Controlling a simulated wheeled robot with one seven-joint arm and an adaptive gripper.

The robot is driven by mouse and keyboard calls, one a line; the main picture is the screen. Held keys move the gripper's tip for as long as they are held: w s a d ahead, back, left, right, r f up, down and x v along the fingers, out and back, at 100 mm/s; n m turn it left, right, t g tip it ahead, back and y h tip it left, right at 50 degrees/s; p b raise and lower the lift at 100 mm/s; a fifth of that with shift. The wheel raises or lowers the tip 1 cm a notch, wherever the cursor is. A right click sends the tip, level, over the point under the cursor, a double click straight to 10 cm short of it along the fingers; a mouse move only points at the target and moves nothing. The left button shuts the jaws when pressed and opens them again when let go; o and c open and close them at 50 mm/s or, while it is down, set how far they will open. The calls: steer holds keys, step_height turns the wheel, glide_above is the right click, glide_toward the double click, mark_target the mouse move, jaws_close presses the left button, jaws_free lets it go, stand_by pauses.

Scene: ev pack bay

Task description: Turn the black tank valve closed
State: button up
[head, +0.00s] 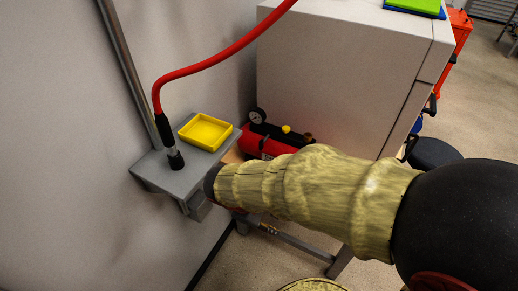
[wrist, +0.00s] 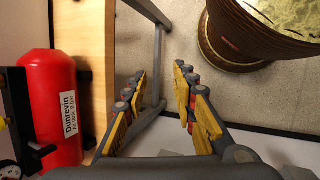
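The red air tank (head: 282,133) stands beyond the grey wall shelf in the head view, partly hidden by my arm. In the wrist view the same tank (wrist: 62,105) is at the left, with a white label. A small black part (wrist: 40,151), possibly the valve handle, sticks out beside the tank's lower left; its setting is unclear. My gripper (wrist: 160,72) is open and empty, with its yellow and grey fingers well apart. It is to the right of the tank in the wrist view and touches nothing I can see. In the head view my forearm hides the fingers.
A grey shelf (head: 152,171) holds a yellow tray (head: 206,132) and a black nozzle on a red hose (head: 215,61). A wooden board (wrist: 97,60) and grey frame bars (wrist: 158,60) lie near the gripper. A grey cabinet (head: 340,70) stands behind the tank.

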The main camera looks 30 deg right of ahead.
steer(key=w+d+f+n+h, duration=0.4)
steer(key=w+n, duration=0.1)
steer(key=n+t+h, duration=0.5)
steer(key=n+t, duration=0.6)
steer(key=n, duration=0.1)
glide_toward(260, 146)
steer(key=x, duration=0.2)
steer(key=b+x, duration=0.3)
steer(key=x, duration=0.4)
steer(key=shift+w+d, duration=0.1)
steer(key=shift+c, duration=1.1)
steer(key=c, duration=0.4)
jaws_close()
